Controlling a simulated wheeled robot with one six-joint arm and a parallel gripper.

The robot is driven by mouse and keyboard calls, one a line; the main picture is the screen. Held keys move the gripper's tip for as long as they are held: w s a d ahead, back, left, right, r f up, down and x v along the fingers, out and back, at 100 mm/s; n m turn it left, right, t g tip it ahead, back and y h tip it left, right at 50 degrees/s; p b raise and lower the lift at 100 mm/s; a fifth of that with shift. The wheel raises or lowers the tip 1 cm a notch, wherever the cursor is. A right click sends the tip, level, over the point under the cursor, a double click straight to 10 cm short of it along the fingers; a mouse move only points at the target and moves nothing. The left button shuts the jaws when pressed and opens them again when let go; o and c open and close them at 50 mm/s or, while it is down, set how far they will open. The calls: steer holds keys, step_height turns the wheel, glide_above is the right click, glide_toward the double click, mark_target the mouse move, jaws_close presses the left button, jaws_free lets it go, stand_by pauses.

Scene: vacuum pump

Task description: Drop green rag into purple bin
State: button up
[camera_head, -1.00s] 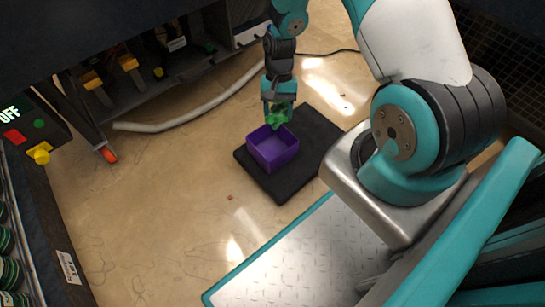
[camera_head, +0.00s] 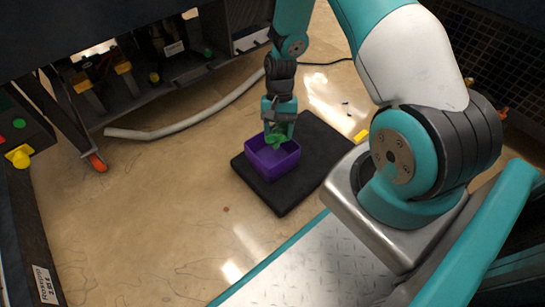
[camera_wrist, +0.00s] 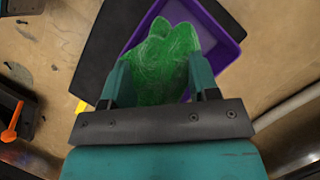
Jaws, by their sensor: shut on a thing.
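The green rag (camera_head: 276,138) is pinched between the fingers of my gripper (camera_head: 279,122). The rag also shows crumpled between the two teal fingers in the wrist view (camera_wrist: 163,68). The purple bin (camera_head: 271,161) is open at the top and stands on a black mat (camera_head: 318,150). My gripper with the rag is over the back part of the bin. In the wrist view the rag covers part of the purple bin (camera_wrist: 232,22). Whether the rag touches the bin's rim or floor I cannot tell.
A pale hose (camera_head: 190,120) lies on the tan floor behind the mat. A dark machine frame with an orange-tipped foot (camera_head: 97,163) stands at the left. A small yellow object (camera_head: 361,136) lies right of the mat.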

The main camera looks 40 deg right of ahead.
steer(key=o, duration=1.1)
steer(key=shift+c, duration=0.2)
steer(key=p+v, duration=0.9)
steer(key=v, duration=0.8)
steer(key=shift+r, duration=0.25)
steer(key=s+a+r+n+t+p, duration=0.1)
steer(key=s+a+r+n+p, duration=0.15)
steer(key=a+r, duration=0.6)
steer(key=s+a+r+n+t+p, duration=0.1)
steer(key=a+r+n+p, duration=0.4)
steer(key=r, duration=0.7)
steer(key=s+a+r+n+t+y+p, duration=0.1)
steer(key=s+a+r+n+p, duration=0.1)
steer(key=s+a+r+n, duration=0.4)
steer(key=s+a+r+n+p, duration=0.15)
steer(key=s+a+r, duration=0.35)
steer(key=s+r, duration=0.6)
step_height(320, 180, up, 35)
steer(key=p, duration=3.6)
steer(key=shift+s, duration=0.15)
